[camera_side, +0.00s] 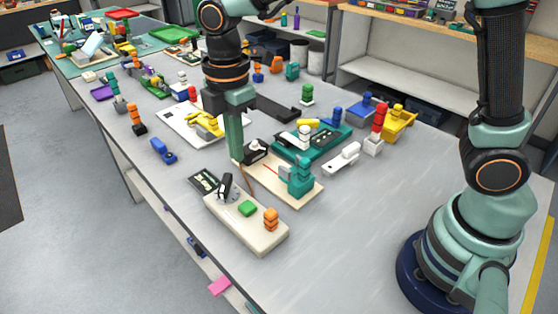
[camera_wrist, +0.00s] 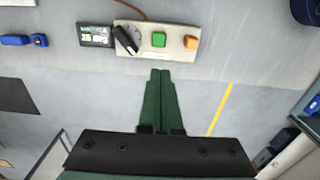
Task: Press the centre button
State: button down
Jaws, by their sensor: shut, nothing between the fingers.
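A cream control box (camera_side: 262,236) lies on the grey table near its front edge. On it are a black knob with a dial (camera_side: 228,187), a green square button (camera_side: 247,208) in the middle and an orange stacked knob (camera_side: 271,218) at the right end. The wrist view shows the green button (camera_wrist: 159,40) beyond my fingertips, between the black knob (camera_wrist: 126,40) and the orange knob (camera_wrist: 190,42). My gripper (camera_side: 236,158) points down with green fingers together and empty. In the wrist view its fingertips (camera_wrist: 161,72) stay apart from the box in the picture.
A small dark display (camera_side: 205,180) sits beside the box's left end. A cream board with a teal stacked part (camera_side: 301,178) lies just behind. A blue piece (camera_side: 164,151) lies to the left. The table right of the box is clear.

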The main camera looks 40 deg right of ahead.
aim_at(244, 210)
jog(key=shift+f, duration=0.1)
notch_tip(244, 210, down, 14)
jog(key=shift+r, duration=0.1)
dwell(0.5)
jog(key=shift+f, duration=1.15)
jog(key=shift+r, duration=0.1)
notch_tip(244, 210, up, 15)
dwell(0.5)
jog(key=s+d+r+m+t, duration=0.2)
jog(key=s+d+r+m, duration=0.1)
jog(key=d+m, duration=0.6)
jog(key=s+d+r+m+t, duration=0.3)
jog(key=s+d+r+m, duration=0.1)
jog(key=d+m, duration=0.5)
jog(key=shift+s+r+t, duration=0.15)
jog(key=shift+s+t, duration=0.15)
jog(key=shift+s, duration=0.55)
